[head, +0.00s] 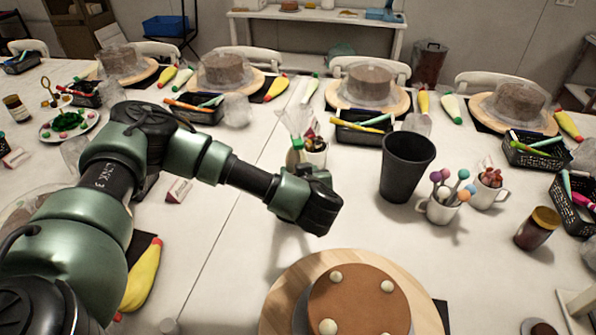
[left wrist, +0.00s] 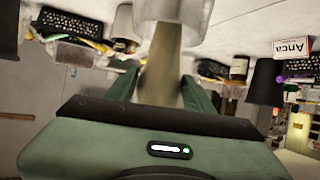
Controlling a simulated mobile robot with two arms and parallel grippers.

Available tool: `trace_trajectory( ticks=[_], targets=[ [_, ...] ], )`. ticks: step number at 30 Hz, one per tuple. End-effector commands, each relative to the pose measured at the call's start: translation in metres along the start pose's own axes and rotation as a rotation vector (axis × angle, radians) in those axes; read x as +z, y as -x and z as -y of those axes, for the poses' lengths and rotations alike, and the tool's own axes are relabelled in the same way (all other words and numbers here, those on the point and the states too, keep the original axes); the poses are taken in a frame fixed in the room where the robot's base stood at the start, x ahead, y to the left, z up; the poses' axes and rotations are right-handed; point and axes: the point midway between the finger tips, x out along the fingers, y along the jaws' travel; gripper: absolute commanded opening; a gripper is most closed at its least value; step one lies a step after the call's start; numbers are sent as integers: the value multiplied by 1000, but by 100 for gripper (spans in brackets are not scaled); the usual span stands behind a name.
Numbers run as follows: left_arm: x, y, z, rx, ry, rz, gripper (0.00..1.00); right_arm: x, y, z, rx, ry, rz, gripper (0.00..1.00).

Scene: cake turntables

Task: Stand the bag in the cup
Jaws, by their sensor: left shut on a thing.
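A clear bag with a brownish filling shows in the left wrist view (left wrist: 166,62) between two green fingers. My left gripper (left wrist: 160,88) is shut on it. In the head view the clear top of the bag (head: 296,119) rises beyond my wrist; its lower part is hidden. My left gripper (head: 299,152) is mostly hidden behind its own wrist there. A tall black cup (head: 406,170) stands upright to the right of the gripper, apart from it. I see nothing sticking out of it. My right gripper is not in view.
A white mug (head: 315,153) with small things stands just behind the gripper. Two more filled mugs (head: 437,211) (head: 488,190) stand right of the cup. A brown cake (head: 359,300) on a wooden turntable is in front. A black basket (head: 362,131) is behind.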

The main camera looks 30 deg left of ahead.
Motion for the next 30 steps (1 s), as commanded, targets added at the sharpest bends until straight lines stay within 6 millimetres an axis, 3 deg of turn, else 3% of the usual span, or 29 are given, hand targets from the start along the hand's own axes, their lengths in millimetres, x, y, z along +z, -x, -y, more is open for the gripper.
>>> trace_trajectory(
  ticks=[6,7,9,16,18,30],
  targets=[
    [4,-2,0,0,1,-2,38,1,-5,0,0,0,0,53],
    [3,-2,0,0,1,-2,60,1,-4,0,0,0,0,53],
    [3,-2,0,0,1,-2,78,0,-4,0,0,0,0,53],
    [3,-2,0,0,1,-1,78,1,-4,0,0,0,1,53],
    [4,-2,0,0,-1,1,92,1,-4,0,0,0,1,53],
    [4,-2,0,0,0,0,92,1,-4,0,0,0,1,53]
  ],
)
